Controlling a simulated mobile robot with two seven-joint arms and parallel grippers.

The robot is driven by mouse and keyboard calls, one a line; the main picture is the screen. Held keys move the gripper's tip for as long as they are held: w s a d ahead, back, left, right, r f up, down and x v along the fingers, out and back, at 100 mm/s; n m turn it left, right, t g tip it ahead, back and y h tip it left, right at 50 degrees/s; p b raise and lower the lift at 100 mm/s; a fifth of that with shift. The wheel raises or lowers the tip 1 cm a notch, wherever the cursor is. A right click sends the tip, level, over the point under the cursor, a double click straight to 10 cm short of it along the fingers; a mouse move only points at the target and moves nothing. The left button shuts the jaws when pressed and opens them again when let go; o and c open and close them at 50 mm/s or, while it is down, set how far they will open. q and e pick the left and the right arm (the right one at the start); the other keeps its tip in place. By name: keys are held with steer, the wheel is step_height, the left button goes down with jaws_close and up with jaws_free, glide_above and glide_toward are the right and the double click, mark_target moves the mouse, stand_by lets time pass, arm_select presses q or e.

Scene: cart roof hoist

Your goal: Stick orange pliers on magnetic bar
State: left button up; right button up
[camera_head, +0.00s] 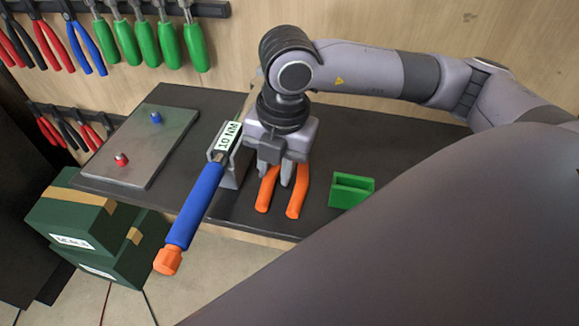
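The orange pliers (297,197) are at the dark workbench, with their two handles pointing toward me. My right gripper (287,175) is right over them from above, its fingers down at the head end. The pliers' head is hidden by the gripper, so I cannot tell whether the fingers are closed on it or whether the pliers touch the bench. A black magnetic bar (212,9) on the wall at upper left holds green-handled and other tools. A lower black bar (46,109) holds red- and black-handled pliers. My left gripper is not in view.
A torque wrench (195,205) with a blue handle juts over the bench's front edge, close left of my gripper. A green open box (351,190) stands right of the pliers. A grey plate (143,147) with red and blue knobs lies left. Green boxes (85,220) stand below.

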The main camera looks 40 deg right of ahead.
steer(key=shift+c, duration=0.2)
jaws_close()
steer(key=shift+r, duration=0.1)
